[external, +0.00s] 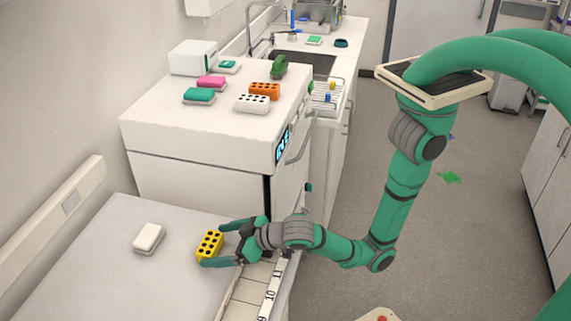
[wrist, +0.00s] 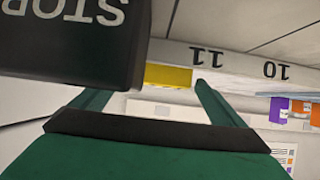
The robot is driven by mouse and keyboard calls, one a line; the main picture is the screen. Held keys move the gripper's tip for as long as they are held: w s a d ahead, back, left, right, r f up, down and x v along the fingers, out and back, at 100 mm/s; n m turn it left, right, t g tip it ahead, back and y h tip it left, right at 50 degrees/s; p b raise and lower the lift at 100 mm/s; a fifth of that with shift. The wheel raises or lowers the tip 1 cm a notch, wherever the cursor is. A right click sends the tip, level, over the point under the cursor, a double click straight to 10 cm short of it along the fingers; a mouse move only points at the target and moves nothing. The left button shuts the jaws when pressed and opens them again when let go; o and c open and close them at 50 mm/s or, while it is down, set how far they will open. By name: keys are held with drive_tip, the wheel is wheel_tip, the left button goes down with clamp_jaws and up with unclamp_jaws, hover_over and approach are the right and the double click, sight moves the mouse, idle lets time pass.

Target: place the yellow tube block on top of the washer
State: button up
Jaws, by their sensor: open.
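The yellow tube block (external: 209,247), with dark round holes in its top, stands on the low grey surface in front of the washer. My gripper (external: 213,245) is open, with one finger on each side of the block. In the wrist view the block (wrist: 168,76) shows as a yellow face between the green fingertips, nearer the right one. I cannot tell whether either finger touches it. The washer (external: 215,145) is the white appliance behind, with a lit display and a door handle at its right. Its top is higher than the block.
The washer top holds an orange block (external: 264,91), a white block (external: 253,104), pink (external: 211,83) and teal (external: 199,96) items, a green object (external: 279,67) and a white box (external: 193,58). Its front part is clear. A white item (external: 149,237) lies left of the yellow block.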

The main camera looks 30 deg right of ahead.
drive_tip(key=shift+o, duration=0.4)
drive_tip(key=v, duration=0.8)
drive_tip(key=shift+w+d, duration=0.1)
drive_tip(key=shift+d, duration=0.05)
